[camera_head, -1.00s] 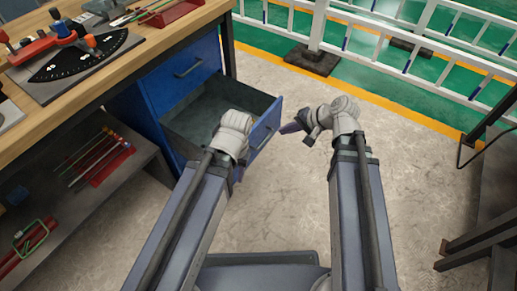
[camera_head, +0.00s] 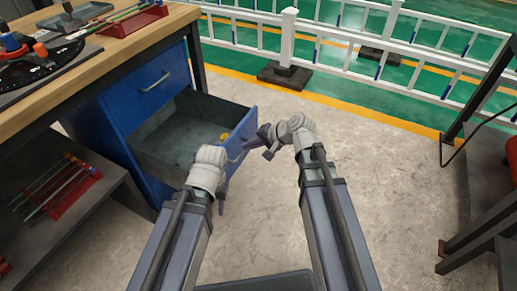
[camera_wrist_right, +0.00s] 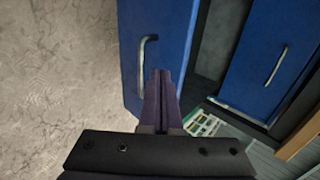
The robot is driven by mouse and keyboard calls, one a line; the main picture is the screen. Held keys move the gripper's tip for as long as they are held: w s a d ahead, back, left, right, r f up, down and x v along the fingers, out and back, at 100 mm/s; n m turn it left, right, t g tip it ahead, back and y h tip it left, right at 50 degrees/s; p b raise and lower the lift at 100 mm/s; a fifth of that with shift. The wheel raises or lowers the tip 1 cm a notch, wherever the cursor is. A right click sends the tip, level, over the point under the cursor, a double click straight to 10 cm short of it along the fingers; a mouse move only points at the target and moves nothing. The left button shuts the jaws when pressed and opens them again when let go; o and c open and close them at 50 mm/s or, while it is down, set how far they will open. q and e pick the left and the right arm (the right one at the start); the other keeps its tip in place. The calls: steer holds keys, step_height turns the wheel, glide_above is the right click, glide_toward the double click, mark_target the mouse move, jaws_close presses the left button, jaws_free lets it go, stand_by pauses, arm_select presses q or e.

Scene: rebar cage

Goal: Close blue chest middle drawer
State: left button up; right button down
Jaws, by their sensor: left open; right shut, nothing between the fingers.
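The blue chest (camera_head: 115,135) stands under the workbench at the left. Its middle drawer (camera_head: 165,138) is pulled out, and its grey inside shows with a small yellow thing (camera_head: 224,137) near the front. In the right wrist view, the blue drawer front (camera_wrist_right: 178,35) and its handle (camera_wrist_right: 143,62) are close. My right gripper (camera_head: 247,147) is shut and empty at the drawer front; its tips (camera_wrist_right: 164,75) overlap the front beside the handle, and contact cannot be told. My left gripper (camera_head: 222,195) is open and low, near the drawer's front corner, with its fingers partly hidden.
The chest's closed upper drawer (camera_head: 160,80) is above the open one. The wooden workbench (camera_head: 110,50) carries a tool rack and other tools. A lower shelf (camera_head: 60,215) holds a red rack. A white fence (camera_head: 335,35) is behind; the concrete floor (camera_head: 370,190) at right is clear.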

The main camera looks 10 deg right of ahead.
mark_target(229, 145)
arm_select(q)
steer(key=shift+f, duration=0.6)
arm_select(e)
steer(key=shift+w+a+f, duration=0.2)
steer(key=shift+w+a, duration=0.3)
steer(key=shift+a, duration=0.2)
steer(key=shift+w+a+f, duration=0.2)
steer(key=shift+w+a, duration=0.35)
steer(key=shift+a, duration=0.15)
steer(key=shift+w+a+f, duration=0.2)
steer(key=shift+w+a, duration=0.3)
steer(key=shift+a, duration=0.2)
